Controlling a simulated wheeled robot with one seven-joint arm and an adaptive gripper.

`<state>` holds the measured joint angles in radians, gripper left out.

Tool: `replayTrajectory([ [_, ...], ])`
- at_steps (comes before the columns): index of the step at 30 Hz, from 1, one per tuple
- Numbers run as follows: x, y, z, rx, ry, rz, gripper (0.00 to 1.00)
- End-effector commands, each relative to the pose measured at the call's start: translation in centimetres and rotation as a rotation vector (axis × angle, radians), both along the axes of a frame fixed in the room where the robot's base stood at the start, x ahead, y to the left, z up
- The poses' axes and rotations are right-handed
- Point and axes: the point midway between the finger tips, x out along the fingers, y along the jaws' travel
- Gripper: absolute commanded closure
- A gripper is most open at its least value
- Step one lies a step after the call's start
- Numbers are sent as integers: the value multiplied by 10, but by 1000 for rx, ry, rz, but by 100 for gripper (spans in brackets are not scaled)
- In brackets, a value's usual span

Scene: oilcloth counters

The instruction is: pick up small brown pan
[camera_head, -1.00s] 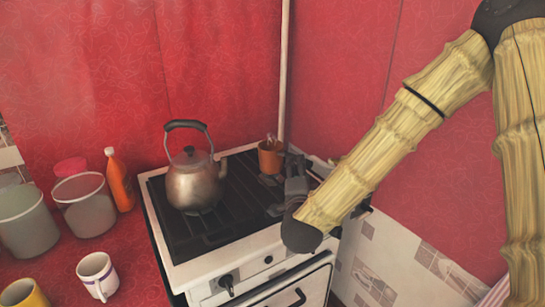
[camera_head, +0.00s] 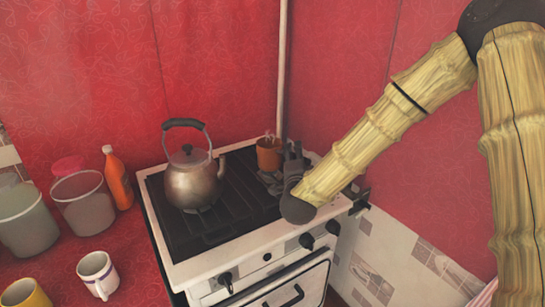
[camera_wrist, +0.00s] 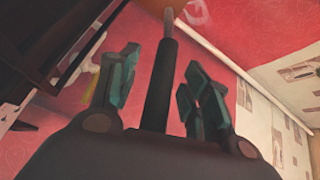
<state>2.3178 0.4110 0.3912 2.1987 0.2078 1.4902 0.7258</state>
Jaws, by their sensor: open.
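The small brown pan (camera_head: 268,153) stands at the back right corner of the stove top, looking like an orange-brown pot. My gripper (camera_head: 291,160) is just right of it and in front, partly hidden by my own wrist. In the wrist view, a dark straight handle (camera_wrist: 160,85) runs between the two open fingers of my gripper (camera_wrist: 160,64). It leads up to a brown shape at the top edge, which seems to be the pan (camera_wrist: 168,5). Gaps show between the handle and the fingers.
A metal kettle (camera_head: 194,182) stands on the stove (camera_head: 215,247), left of the pan. A pale vertical pipe (camera_head: 282,70) rises behind the pan. Red walls close in at the back and right. An orange bottle (camera_head: 118,180), containers and mugs (camera_head: 98,274) stand on the left counter.

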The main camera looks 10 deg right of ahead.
Motion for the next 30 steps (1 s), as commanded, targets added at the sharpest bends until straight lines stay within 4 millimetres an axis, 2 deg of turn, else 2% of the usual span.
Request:
replayTrajectory([
  [1, 0, 0, 0, 0, 0, 0, 56],
  [6, 0, 0, 0, 0, 0, 0, 87],
  [8, 0, 0, 0, 0, 0, 0, 98],
  [9, 0, 0, 0, 0, 0, 0, 100],
  [30, 0, 1, 8, 0, -4, 1, 100],
])
